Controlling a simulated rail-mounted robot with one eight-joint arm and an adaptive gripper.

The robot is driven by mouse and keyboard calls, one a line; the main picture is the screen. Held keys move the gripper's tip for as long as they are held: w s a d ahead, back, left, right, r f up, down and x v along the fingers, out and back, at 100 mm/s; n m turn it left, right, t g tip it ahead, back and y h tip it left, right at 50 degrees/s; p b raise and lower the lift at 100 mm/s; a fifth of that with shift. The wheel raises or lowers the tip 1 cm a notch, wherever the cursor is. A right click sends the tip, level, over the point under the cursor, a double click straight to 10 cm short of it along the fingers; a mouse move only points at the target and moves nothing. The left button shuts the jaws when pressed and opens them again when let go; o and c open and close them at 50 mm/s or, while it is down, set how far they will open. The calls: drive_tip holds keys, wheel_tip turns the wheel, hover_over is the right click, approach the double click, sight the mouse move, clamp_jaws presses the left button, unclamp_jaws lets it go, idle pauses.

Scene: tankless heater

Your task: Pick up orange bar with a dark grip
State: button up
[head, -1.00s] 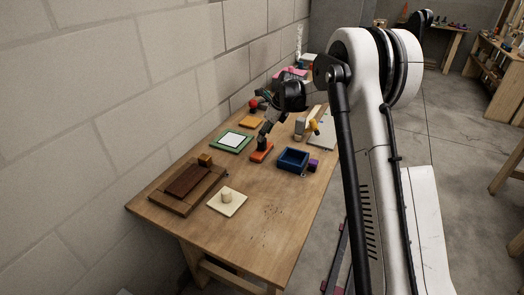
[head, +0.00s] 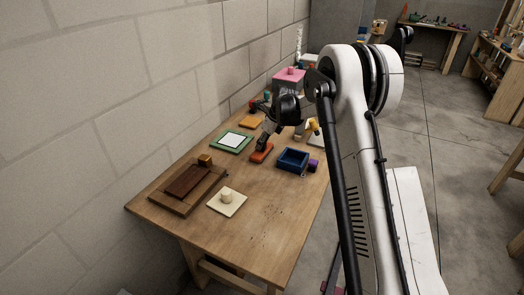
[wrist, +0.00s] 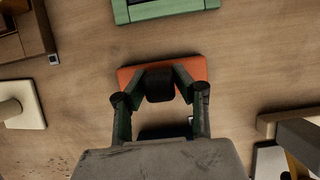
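The orange bar (head: 261,154) lies on the wooden table, between the green-framed white square and the blue box. In the wrist view the bar (wrist: 192,66) lies flat across the centre, with its dark grip (wrist: 160,86) standing up from it. My gripper (wrist: 160,82) is over the bar, one finger on each side of the grip. The fingers slant inward and appear to touch both sides of the grip. In the head view my gripper (head: 264,138) comes down onto the bar and hides part of the grip.
A green-framed white square (head: 232,141) lies left of the bar. A blue open box (head: 292,160) and a purple block (head: 313,166) are to its right. A brown board (head: 188,182) and a cream plate with a knob (head: 227,201) lie nearer. A pink-topped box (head: 289,78) stands behind.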

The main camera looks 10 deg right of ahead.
clamp_jaws()
drive_tip(key=shift+r, duration=0.15)
drive_tip(key=shift+r, duration=0.6)
wheel_tip(320, 180, up, 3)
drive_tip(key=s+a+r, duration=0.6)
drive_tip(key=s+a, duration=0.1)
drive_tip(key=a, duration=0.2)
drive_tip(key=shift+s+r, duration=0.25)
drive_tip(key=shift+r, duration=0.05)
